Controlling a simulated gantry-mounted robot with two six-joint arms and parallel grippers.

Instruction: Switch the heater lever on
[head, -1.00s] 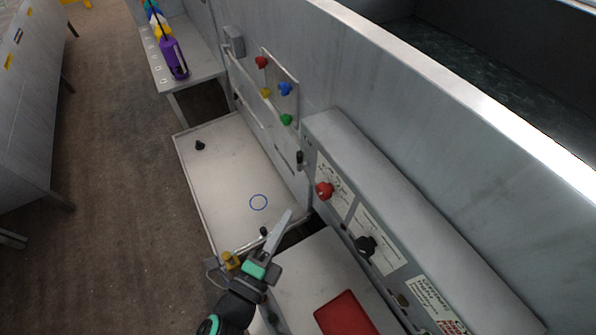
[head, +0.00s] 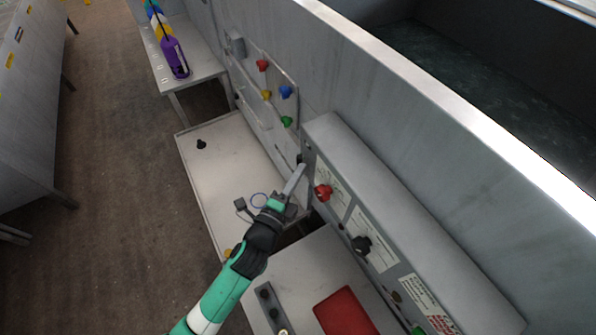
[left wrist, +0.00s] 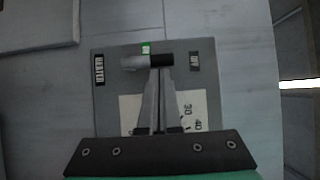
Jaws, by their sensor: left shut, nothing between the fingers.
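The heater lever shows in the left wrist view as a grey stub with a black handle (left wrist: 161,60) lying sideways, its black end to the right. It sits on a grey panel (left wrist: 108,110) with a label at each side and a small green label above the lever. In the head view, the lever (head: 300,159) is a small dark knob at the end of the long control box. My left gripper (head: 300,170) is shut and empty, its fingertips right at the lever. In the left wrist view, the fingertips (left wrist: 160,72) meet the black handle's lower edge; contact is unclear. My right gripper is out of view.
A red knob (head: 323,192) and a black knob (head: 361,246) stick out of the control box beside my gripper. A white tray table (head: 215,180) lies below left. A board with coloured knobs (head: 276,92) is on the wall beyond.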

